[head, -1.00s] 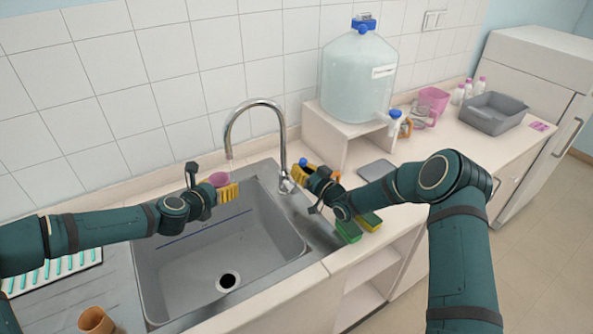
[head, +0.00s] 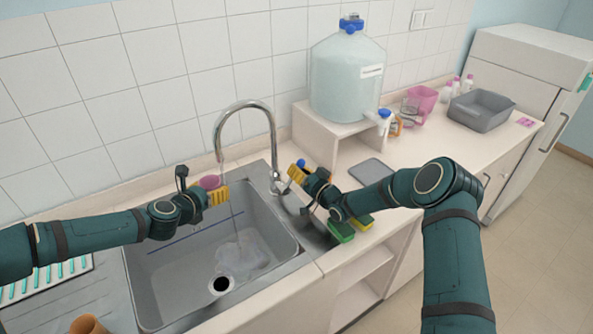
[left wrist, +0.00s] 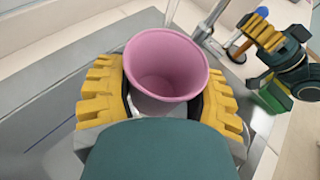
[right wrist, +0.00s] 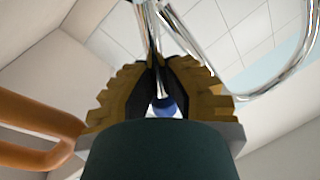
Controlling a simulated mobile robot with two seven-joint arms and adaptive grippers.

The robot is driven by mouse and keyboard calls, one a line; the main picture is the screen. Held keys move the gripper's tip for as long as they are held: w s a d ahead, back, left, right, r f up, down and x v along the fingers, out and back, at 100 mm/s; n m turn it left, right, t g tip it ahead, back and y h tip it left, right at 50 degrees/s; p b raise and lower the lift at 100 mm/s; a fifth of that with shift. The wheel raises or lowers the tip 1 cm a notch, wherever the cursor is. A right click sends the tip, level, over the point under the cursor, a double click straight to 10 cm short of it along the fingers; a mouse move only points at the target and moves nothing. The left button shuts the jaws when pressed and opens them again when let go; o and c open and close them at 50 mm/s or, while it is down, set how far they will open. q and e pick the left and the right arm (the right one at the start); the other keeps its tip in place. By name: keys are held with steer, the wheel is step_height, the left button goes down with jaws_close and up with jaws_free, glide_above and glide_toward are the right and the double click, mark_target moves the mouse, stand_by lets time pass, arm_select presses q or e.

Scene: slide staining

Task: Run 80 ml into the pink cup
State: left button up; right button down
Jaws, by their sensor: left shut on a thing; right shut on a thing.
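The pink cup (head: 209,182) is held over the sink by my left gripper (head: 217,190), which is shut around its sides. In the left wrist view the cup (left wrist: 166,65) is mouth-up and looks empty. The chrome tap (head: 273,130) arches over the sink, and a thin water stream (head: 233,222) runs from its spout. The stream falls just right of the cup, into the basin. My right gripper (head: 300,175) is shut on the tap lever (right wrist: 158,92), which has a blue tip; the fingers hide much of it.
Water pools around the drain in the grey sink (head: 180,285). Green-yellow sponges (head: 342,232) lie below my right gripper. A large water jug (head: 346,80) stands on a shelf behind. A brown cup (head: 88,325) and a rack (head: 50,280) are at left.

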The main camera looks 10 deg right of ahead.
steer(key=c, duration=0.9)
jaws_free()
steer(key=shift+c, duration=0.2)
step_height(320, 180, up, 10)
